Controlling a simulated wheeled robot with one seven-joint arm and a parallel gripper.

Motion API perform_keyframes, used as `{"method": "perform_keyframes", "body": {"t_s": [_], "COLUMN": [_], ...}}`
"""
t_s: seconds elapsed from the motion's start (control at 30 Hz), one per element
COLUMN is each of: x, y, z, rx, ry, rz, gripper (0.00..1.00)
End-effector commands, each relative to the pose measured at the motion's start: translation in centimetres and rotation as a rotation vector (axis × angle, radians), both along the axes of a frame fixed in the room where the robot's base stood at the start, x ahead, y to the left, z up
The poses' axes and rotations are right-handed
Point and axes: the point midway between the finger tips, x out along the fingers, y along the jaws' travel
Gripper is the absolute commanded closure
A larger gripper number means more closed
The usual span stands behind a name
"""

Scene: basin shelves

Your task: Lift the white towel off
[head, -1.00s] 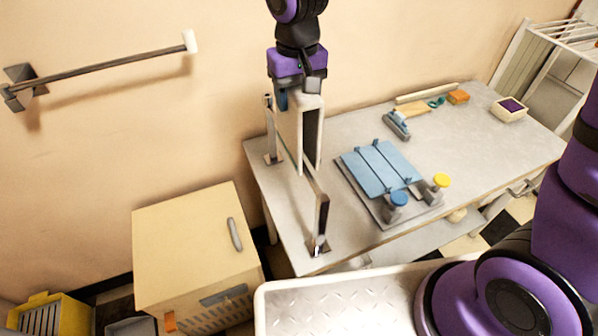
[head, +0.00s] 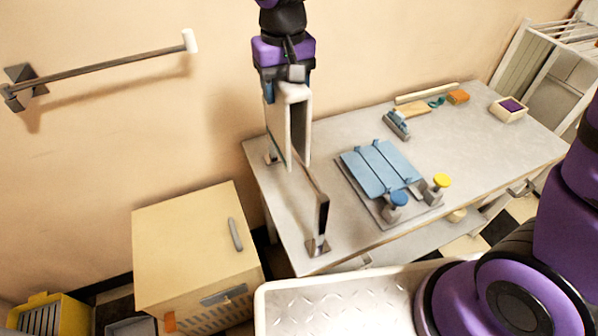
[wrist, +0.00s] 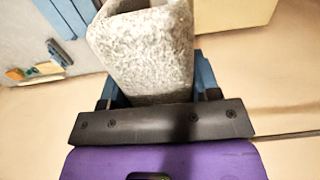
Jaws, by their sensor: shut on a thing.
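The white towel (head: 296,122) hangs in a folded drape at the left end of the table, by a dark rail (head: 321,205) on upright posts. My gripper (head: 284,84) is above the rail and shut on the towel's top fold. In the wrist view the speckled, pale towel (wrist: 150,50) lies between the blue fingers of my gripper (wrist: 155,85). The towel hides part of the rail, so I cannot tell whether its lower edges are clear of the bar.
The grey table (head: 300,232) carries a blue-topped board (head: 380,168) with blue and yellow knobs right of the rail. A wall bar (head: 105,65) is at the upper left. A cream cabinet (head: 190,235) stands below left. A white tray (head: 330,285) is in front.

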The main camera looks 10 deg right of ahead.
Motion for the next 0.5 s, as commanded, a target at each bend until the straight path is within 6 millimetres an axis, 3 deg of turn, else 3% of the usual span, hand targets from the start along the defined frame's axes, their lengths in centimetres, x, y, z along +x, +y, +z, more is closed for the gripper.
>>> {"method": "perform_keyframes", "body": {"t_s": [0.5], "x": [-1.2], "y": [4.3], "z": [0.0], "rx": [0.000], "ry": [-0.001], "rz": [0.002], "gripper": [0.67]}}
